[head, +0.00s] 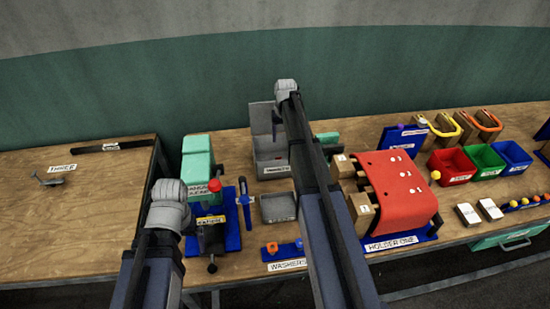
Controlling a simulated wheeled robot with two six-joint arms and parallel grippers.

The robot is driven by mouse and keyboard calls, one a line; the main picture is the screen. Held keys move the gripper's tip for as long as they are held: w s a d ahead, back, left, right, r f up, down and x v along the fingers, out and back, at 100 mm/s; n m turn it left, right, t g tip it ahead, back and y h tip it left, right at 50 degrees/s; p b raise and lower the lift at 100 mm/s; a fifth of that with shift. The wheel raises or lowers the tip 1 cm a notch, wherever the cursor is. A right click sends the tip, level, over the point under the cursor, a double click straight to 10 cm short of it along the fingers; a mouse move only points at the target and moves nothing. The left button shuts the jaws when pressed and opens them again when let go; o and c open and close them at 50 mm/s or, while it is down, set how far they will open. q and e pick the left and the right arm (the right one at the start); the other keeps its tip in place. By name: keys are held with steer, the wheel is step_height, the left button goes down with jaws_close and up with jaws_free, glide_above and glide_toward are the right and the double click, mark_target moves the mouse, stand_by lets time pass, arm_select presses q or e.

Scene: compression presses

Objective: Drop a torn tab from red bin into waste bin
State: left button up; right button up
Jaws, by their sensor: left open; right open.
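The red bin (455,179) stands at the right of the bench, beside a green bin and a blue bin. It has a white label too small to read. No torn tab can be made out in it. No waste bin can be told for sure; a tall grey open bin (262,116) and a low grey tray (278,208) stand left of my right arm, with labels too small to read. My two arms reach up from the bottom edge, the left one over the bench's left part, the right one across its middle. No fingers of either gripper show.
A green press (196,160) with a red knob stands on the left. A red holder (398,190) with cardboard boxes stands right of my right arm. The green bin (485,171) and blue bin (514,165) adjoin the red bin. The left table (70,225) is mostly clear.

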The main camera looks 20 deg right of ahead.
arm_select(q)
step_height(320, 180, up, 7)
steer(key=p, duration=0.6)
arm_select(e)
step_height(320, 180, up, 7)
steer(key=shift+s, duration=0.45)
steer(key=shift+a, duration=0.1)
